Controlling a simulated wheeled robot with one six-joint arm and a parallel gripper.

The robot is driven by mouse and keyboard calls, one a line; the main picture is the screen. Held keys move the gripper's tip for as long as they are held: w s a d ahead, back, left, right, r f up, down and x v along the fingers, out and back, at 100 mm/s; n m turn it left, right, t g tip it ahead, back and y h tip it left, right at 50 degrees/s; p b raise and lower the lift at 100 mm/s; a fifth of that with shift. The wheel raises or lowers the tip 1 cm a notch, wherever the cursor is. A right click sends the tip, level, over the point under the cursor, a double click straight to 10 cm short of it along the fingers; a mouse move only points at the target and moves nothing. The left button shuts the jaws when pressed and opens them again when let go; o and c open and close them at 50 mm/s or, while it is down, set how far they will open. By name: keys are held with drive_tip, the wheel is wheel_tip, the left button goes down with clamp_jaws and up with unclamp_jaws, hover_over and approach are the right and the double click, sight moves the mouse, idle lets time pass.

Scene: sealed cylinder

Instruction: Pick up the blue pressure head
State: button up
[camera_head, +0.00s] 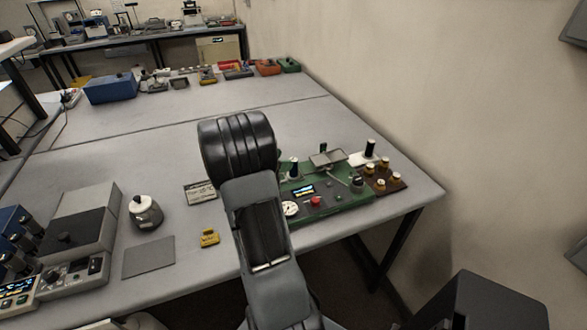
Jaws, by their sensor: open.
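I cannot make out a blue pressure head for certain. A blue box-like thing (110,88) sits at the far left of the grey table. Blue-fronted devices (14,232) stand at the near left edge, partly cut off. My arm rises through the middle of the view and hides part of the table behind it. My gripper does not show; only arm links are visible.
A green board (330,203) with knobs and a small display lies right of my arm. A round dark pot with a pale top (145,211), a grey pad (148,256) and a yellow block (209,238) lie left. The table's (170,130) middle is mostly clear. A wall rises right.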

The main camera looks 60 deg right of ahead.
drive_tip(key=shift+p+x, duration=0.6)
drive_tip(key=shift+x, duration=2)
drive_tip(key=shift+a+f, duration=0.15)
drive_tip(key=shift+c, duration=0.2)
clamp_jaws()
